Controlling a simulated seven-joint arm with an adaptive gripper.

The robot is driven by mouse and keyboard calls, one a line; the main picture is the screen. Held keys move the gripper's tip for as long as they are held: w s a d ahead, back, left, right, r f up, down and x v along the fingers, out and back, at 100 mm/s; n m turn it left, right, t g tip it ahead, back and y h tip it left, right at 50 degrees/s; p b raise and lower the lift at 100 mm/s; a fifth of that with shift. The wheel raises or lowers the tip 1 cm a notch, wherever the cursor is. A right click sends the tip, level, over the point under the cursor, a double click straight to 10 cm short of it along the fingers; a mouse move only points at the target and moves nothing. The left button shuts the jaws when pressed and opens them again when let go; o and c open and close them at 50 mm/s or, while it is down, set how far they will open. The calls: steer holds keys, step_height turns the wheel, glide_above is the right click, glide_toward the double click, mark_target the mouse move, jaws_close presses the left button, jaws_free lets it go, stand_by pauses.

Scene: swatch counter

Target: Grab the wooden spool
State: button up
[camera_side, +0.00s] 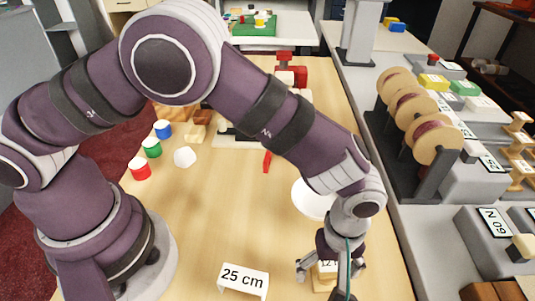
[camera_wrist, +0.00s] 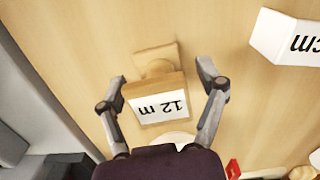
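The wooden spool (camera_wrist: 155,62), pale with squared ends and a round middle, stands on the table. A white label reading "12 m" (camera_wrist: 160,106) is on its near side in the wrist view. In the side view the spool (camera_side: 322,285) is low in the picture, partly hidden by my gripper (camera_side: 331,268). My gripper (camera_wrist: 162,71) is open, with one finger on each side of the spool. Gaps show between both fingertips and the wood in the wrist view. I cannot tell how far down the fingers reach.
A white "25 cm" sign (camera_side: 243,281) stands to the left of my gripper. A white round dish (camera_side: 313,198) lies behind my wrist. Large thread spools (camera_side: 433,140) sit on a rack on the grey counter to the right. Bare table (camera_side: 225,215) lies to the left.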

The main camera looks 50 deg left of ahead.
steer(key=c, duration=1)
